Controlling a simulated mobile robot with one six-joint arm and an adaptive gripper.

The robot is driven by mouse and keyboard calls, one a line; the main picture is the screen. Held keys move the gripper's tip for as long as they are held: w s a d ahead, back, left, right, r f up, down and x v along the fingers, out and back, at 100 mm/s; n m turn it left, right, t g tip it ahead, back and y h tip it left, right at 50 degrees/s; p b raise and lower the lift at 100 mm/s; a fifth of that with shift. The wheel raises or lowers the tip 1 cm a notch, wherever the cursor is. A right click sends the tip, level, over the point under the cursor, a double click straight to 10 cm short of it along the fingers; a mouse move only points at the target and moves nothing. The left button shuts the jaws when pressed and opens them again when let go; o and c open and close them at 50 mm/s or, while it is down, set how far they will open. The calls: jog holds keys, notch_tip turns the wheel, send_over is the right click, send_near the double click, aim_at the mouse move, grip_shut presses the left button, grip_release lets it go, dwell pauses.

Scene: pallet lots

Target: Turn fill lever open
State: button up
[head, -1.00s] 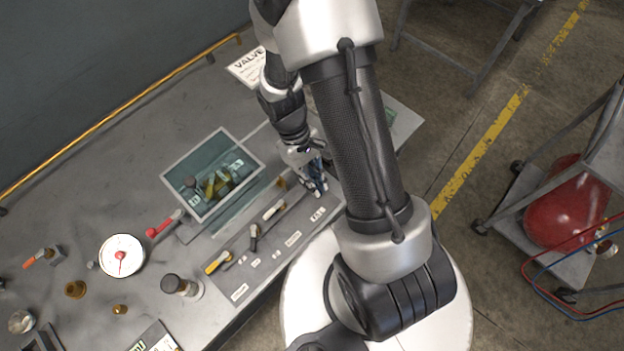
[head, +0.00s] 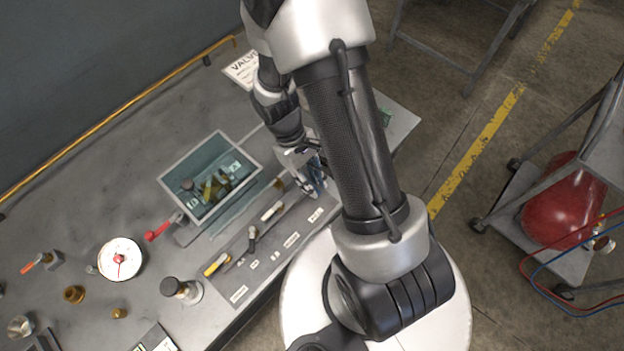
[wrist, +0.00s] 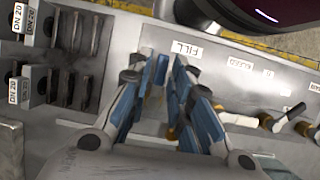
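My gripper (head: 312,186) is low over the right end of the grey valve panel (head: 262,236), beside the FILL label. In the wrist view its blue-padded fingers (wrist: 168,68) stand apart, pointing at the panel near the FILL label (wrist: 185,48). The fill lever itself is mostly hidden by my gripper in the head view. In the wrist view a brownish bit shows between the fingers, and I cannot tell whether they touch it. A white-handled lever (wrist: 240,120) lies just right of the fingers in the wrist view; in the head view it is left of my gripper (head: 272,211).
A dark lever (head: 252,239) and a yellow-handled lever (head: 216,264) sit further along the panel. A glass-sided tank (head: 210,176), a red-handled lever (head: 162,230) and a round gauge (head: 120,259) stand on the bench. Dark slotted blocks (wrist: 75,60) lie left of the fingers.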

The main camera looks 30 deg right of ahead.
jog(key=v, duration=1.2)
jog(key=shift+a, duration=0.1)
jog(key=s+a+r+m+t, duration=0.1)
jog(key=s+r+t, duration=0.3)
jog(key=r, duration=0.5)
jog(key=s+a+r+m+t+y+b, duration=0.1)
jog(key=s+a+r+m+t, duration=0.1)
jog(key=s+r+t, duration=0.2)
jog(key=shift+s+r+m+t, duration=0.4)
jog(key=shift+s+r, duration=1.4)
jog(key=shift+r, duration=0.6)
